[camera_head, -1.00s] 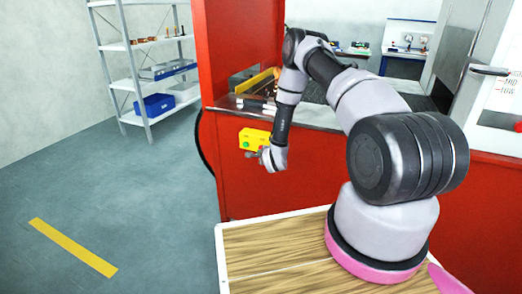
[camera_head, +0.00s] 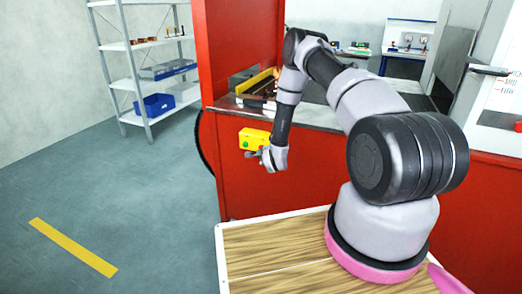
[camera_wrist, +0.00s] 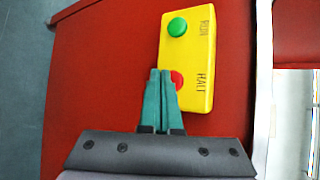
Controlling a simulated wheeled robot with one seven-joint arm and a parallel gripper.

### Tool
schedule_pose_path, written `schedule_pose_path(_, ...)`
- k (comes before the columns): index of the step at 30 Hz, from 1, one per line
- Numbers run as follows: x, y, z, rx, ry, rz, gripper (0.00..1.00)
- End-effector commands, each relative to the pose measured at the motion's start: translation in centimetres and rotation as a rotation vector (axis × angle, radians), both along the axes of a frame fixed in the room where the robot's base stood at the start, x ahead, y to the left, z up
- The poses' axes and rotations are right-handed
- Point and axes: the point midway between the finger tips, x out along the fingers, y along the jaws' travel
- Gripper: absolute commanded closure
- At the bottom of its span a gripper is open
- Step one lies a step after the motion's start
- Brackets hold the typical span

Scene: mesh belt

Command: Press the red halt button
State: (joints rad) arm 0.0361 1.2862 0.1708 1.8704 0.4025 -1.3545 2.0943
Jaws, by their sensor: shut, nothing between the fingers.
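The yellow button box (camera_head: 254,137) is fixed on the red machine's front face. In the wrist view the box (camera_wrist: 201,62) carries a green button (camera_wrist: 177,27) by the word RUN and the red halt button (camera_wrist: 178,79) by the word HALT. My gripper (camera_wrist: 160,73) is shut and empty, its teal fingertips over the lower left part of the red button and hiding some of it. I cannot tell whether the tips touch the button. In the head view my gripper (camera_head: 259,153) is at the lower edge of the box, and the red button is hidden there.
The red machine (camera_head: 236,185) has a belt top holding a yellow-edged tray with dark items (camera_head: 262,85). A shelf rack with a blue bin (camera_head: 155,104) stands at the back left.

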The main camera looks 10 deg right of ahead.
Motion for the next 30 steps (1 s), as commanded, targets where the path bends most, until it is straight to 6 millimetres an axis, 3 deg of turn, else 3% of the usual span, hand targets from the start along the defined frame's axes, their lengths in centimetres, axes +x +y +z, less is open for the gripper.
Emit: schedule_pose_path(30, 0.69, -0.5, 0.02, 0.0, 0.0, 0.0, 1.0)
